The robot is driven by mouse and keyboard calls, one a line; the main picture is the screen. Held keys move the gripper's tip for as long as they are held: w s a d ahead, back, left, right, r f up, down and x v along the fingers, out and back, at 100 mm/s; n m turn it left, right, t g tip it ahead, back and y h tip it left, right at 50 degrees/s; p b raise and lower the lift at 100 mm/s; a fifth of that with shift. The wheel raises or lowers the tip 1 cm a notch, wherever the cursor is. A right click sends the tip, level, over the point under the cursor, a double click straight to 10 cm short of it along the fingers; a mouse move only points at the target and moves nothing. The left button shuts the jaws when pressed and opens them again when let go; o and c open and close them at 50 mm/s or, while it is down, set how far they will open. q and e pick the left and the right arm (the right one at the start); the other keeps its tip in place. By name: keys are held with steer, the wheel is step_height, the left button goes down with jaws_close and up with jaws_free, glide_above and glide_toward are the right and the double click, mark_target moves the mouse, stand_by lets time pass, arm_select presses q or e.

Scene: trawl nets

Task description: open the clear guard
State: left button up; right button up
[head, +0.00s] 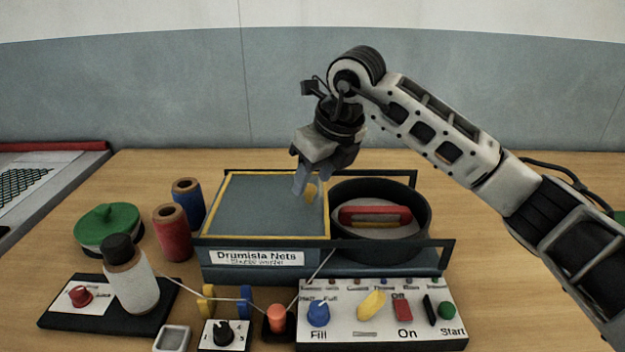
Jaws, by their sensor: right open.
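The clear guard (265,207) is a flat see-through panel with yellow edges, lying over the left part of the machine labelled "Drumisla Nets" (255,258). Dark rails run along the machine's front and back. The round black drum (427,215) to the right of the guard is uncovered, with a red-handled piece (375,214) inside. My right gripper (305,188) is open and points down at the guard's right edge. A small yellow piece shows at its fingertips; I cannot tell whether they touch it. My left gripper is out of view.
A control panel (380,318) with knobs and switches stands in front of the machine. Red (173,235) and blue (188,203) spools, a green-topped round tin (108,225) and a white bottle (131,280) stand at left. The table behind the machine is clear.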

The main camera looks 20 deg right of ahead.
arm_select(q)
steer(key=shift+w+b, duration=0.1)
steer(key=shift+b, duration=0.25)
arm_select(e)
steer(key=v, duration=1.4)
steer(key=shift+s+r, duration=0.2)
steer(key=shift+d, duration=0.1)
